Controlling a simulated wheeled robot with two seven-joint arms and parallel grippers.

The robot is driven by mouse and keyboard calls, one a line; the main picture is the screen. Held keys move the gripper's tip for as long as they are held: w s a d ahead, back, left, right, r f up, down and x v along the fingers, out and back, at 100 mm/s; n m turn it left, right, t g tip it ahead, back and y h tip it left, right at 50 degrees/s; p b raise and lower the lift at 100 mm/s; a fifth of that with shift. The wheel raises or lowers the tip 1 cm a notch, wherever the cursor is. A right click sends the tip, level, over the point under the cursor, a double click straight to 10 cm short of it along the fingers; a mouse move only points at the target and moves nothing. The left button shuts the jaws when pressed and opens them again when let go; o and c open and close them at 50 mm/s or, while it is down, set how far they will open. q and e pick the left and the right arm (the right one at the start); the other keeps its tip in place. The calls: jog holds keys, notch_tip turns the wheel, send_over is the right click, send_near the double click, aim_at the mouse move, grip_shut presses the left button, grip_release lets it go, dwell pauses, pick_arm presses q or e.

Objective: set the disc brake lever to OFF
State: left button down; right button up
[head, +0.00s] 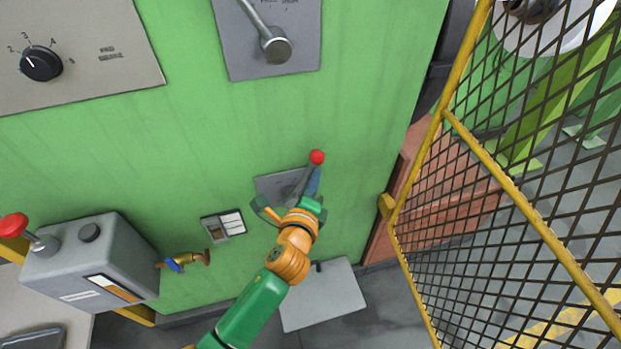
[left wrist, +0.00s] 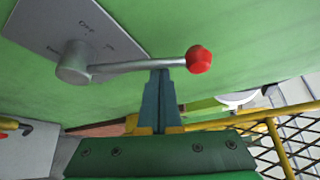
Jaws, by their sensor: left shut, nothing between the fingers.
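The disc brake lever is a grey bar with a red ball knob (head: 317,157) on a grey plate (head: 272,184) low on the green panel. In the left wrist view the lever (left wrist: 140,66) runs from a round hub at left to the red knob at right. Small markings on its plate (left wrist: 75,25) are hard to read. My left gripper (head: 313,182) is shut and empty. Its fingertips, also in the left wrist view (left wrist: 160,74), are right at the bar between hub and knob; I cannot tell if they touch. The right gripper is not in view.
A yellow-framed mesh guard (head: 490,170) stands close on the right. A second lever (head: 275,48) is above, and a rotary knob (head: 42,63) is upper left. A grey box with a red knob (head: 90,262) juts out at left.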

pick_arm(q)
jog(key=shift+s+a+r+n, duration=0.1)
jog(key=shift+a+n, duration=0.1)
jog(key=shift+n, duration=0.1)
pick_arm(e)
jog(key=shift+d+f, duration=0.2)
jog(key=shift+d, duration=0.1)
pick_arm(q)
jog(key=shift+a+r+t+b, duration=0.1)
jog(key=shift+a+t+b, duration=0.1)
jog(key=shift+t+b, duration=0.15)
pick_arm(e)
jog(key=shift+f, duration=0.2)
pick_arm(q)
jog(key=shift+s+a+r+n+t+h+b, duration=0.1)
jog(key=shift+s+a+n+t+h+b, duration=0.1)
jog(key=shift+a+n+b, duration=0.25)
jog(key=shift+s+a+r+n+t+h+b, duration=0.1)
jog(key=shift+s+a+n+t+h+b, duration=0.1)
jog(key=shift+a+n+b, duration=0.25)
jog(key=s+a+n+t+b, duration=0.1)
jog(key=a+n+t+b, duration=0.2)
jog(key=a+n+b, duration=0.3)
jog(key=shift+s+f+n+b, duration=0.2)
jog(key=shift+s+n+b, duration=0.2)
jog(key=shift+b, duration=0.45)
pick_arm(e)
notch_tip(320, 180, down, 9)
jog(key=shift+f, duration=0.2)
